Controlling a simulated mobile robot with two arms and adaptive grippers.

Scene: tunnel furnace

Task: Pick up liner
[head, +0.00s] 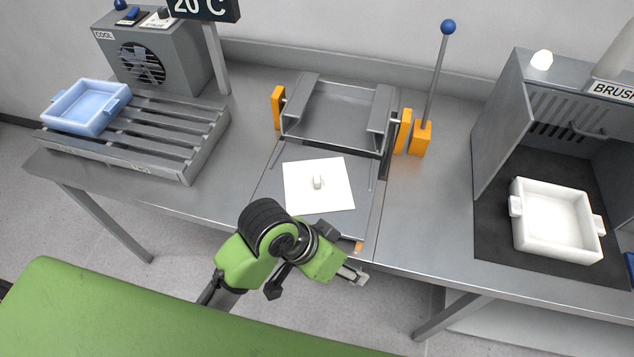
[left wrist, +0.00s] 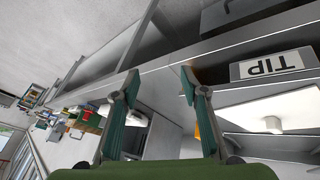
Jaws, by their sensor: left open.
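The liner (head: 300,200), a white square sheet with a small white knob in its middle, lies flat on the metal table. It sits in front of a grey frame with orange sides. In the left wrist view a white sheet with a knob, likely the liner (left wrist: 262,112), shows at the right. My left gripper (head: 354,273) is at the table's front edge, in front of and to the right of the liner and apart from it. In the left wrist view its two fingers (left wrist: 160,85) are spread with nothing between them. My right gripper is not seen.
A pale blue tray (head: 62,119) sits on a slatted rack (head: 190,150) at the left. A white tray (head: 522,240) stands in the BRUSH booth (head: 497,125) at the right. A lever with a blue ball (head: 448,27) rises behind. The table right of the liner is clear.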

